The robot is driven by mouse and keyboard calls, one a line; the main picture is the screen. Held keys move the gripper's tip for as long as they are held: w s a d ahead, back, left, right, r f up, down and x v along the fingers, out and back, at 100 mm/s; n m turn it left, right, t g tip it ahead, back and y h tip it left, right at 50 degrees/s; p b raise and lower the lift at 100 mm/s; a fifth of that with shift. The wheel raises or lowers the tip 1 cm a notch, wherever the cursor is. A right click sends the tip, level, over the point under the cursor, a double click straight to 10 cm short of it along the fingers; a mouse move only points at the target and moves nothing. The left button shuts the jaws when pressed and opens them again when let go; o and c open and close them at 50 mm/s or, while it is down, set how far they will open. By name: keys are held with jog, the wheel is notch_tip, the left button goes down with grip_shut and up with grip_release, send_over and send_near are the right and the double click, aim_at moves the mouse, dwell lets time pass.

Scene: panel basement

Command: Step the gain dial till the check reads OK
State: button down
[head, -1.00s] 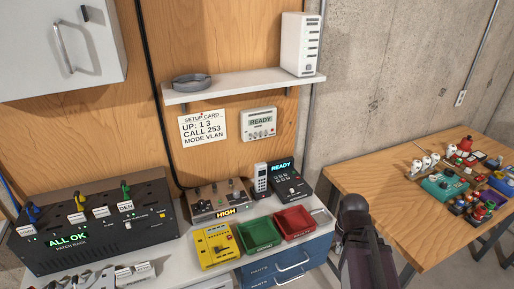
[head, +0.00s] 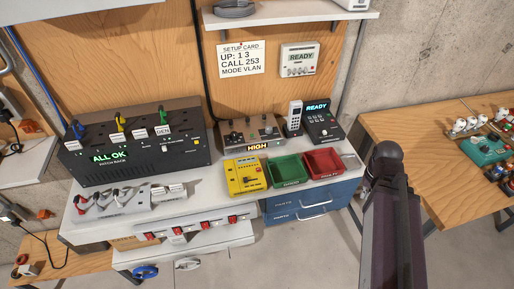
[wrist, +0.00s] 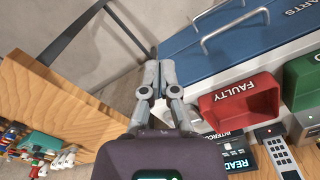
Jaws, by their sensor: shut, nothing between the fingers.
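A grey box with knobs and switches on top (head: 250,131) stands at the back of the white bench in the head view. Its front display (head: 257,147) reads HIGH in yellow letters. Which of its knobs is the gain dial is too small to tell. My gripper (wrist: 157,68) is shut and empty in the wrist view. It points toward the floor beside the blue drawers, to the right of the bench, apart from the box. The head view shows only my arm's links at the right. The wrist view does not show the box's display.
A yellow unit (head: 245,177), green bin (head: 287,171) and red FAULTY bin (wrist: 240,101) stand in front of the box. The handset (head: 293,118) and intercom (head: 322,122) stand right of it. The patch rack (head: 135,145) reads ALL OK. A shelf (head: 290,16) hangs above.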

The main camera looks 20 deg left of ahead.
jog(key=c, duration=0.9)
grip_release()
jog(key=shift+c, duration=0.2)
jog(key=o, duration=0.3)
jog(key=shift+w+a+r, duration=0.15)
jog(key=shift+w, duration=0.05)
jog(key=o, duration=0.3)
jog(key=w+a+r+n+p, duration=0.1)
jog(key=w+a, duration=0.1)
jog(key=w+a+r+n+p, duration=0.1)
jog(key=w+a, duration=0.1)
jog(key=a, duration=0.1)
jog(key=w+a+r+n+p, duration=0.1)
jog(key=w+a, duration=0.1)
jog(key=shift+w+a, duration=0.2)
jog(key=shift+a, duration=0.2)
jog(key=shift+o, duration=0.2)
jog(key=w+a+r+n+p, duration=0.2)
jog(key=a+r+n+p, duration=0.1)
jog(key=a, duration=1)
jog(key=w+a+r+n+p, duration=0.2)
jog(key=a+n, duration=0.3)
jog(key=a, duration=0.9)
jog(key=w+a+r+n+p, duration=0.3)
jog(key=a+r+n+p, duration=0.1)
jog(key=a, duration=1)
jog(key=shift+a+r+p, duration=0.25)
jog(key=shift+r+p, duration=0.15)
jog(key=shift+p, duration=0.15)
jog(key=shift+f, duration=0.1)
